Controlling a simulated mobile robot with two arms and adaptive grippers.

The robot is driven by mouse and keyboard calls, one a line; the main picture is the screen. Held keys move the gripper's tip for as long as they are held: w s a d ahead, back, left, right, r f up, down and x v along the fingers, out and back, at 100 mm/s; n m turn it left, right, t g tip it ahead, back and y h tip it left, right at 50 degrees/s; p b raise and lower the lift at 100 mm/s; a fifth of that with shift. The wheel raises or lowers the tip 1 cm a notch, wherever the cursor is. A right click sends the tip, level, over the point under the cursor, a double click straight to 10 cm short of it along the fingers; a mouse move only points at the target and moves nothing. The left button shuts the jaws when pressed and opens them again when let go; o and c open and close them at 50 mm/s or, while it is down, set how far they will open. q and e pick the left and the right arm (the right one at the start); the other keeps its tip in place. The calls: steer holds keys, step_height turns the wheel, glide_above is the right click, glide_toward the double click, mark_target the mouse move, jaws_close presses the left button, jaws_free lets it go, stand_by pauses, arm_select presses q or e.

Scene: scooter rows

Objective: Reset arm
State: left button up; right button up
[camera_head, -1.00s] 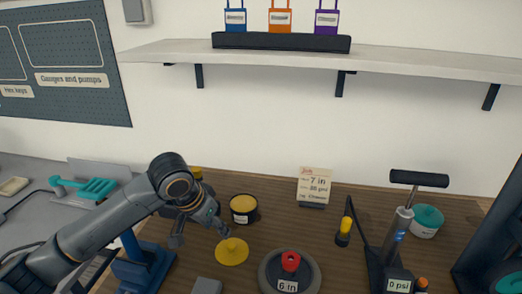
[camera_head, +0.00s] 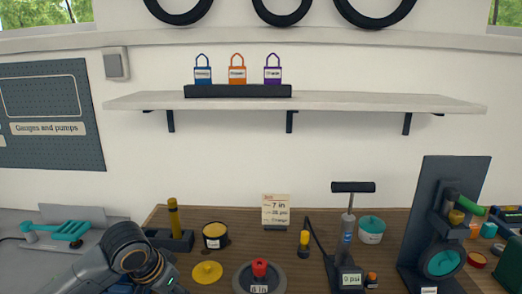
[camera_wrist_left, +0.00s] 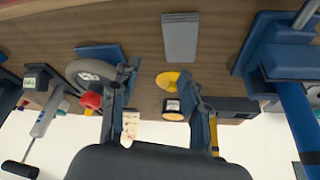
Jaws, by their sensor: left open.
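My left arm (camera_head: 130,255) comes in at the lower left of the head view, with its wrist low at the bench's front left. Its gripper is mostly cut off there by the bottom edge. In the left wrist view the left gripper (camera_wrist_left: 158,80) has its two fingers spread apart, with nothing held between them. The yellow disc (camera_head: 207,272) lies on the bench right of my left wrist; it also shows in the wrist view (camera_wrist_left: 168,79). My right gripper is in neither view.
The wooden bench (camera_head: 330,225) holds a black-and-yellow tin (camera_head: 215,235), a round weight with red knob (camera_head: 260,268), a card (camera_head: 276,211), a pump (camera_head: 347,230) and a dark upright stand (camera_head: 455,180). A shelf (camera_head: 360,102) with three coloured tags runs above.

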arm_select(q)
steer(key=s+d+f+h, duration=0.2)
steer(key=s+d+f, duration=0.5)
steer(key=s+f, duration=0.45)
steer(key=s+a+f+n+y, duration=0.2)
steer(key=s+a+f, duration=0.15)
steer(key=s, duration=0.45)
steer(key=s+a+f+n+y, duration=0.1)
steer(key=s+a+f+y, duration=0.1)
steer(key=s+a, duration=0.4)
step_height(320, 180, down, 27)
steer(key=s+g, duration=0.2)
steer(key=s, duration=0.1)
steer(key=s+a+f+g, duration=0.1)
steer(key=s+a+f, duration=0.1)
steer(key=s+f, duration=1.4)
steer(key=shift+s, duration=0.25)
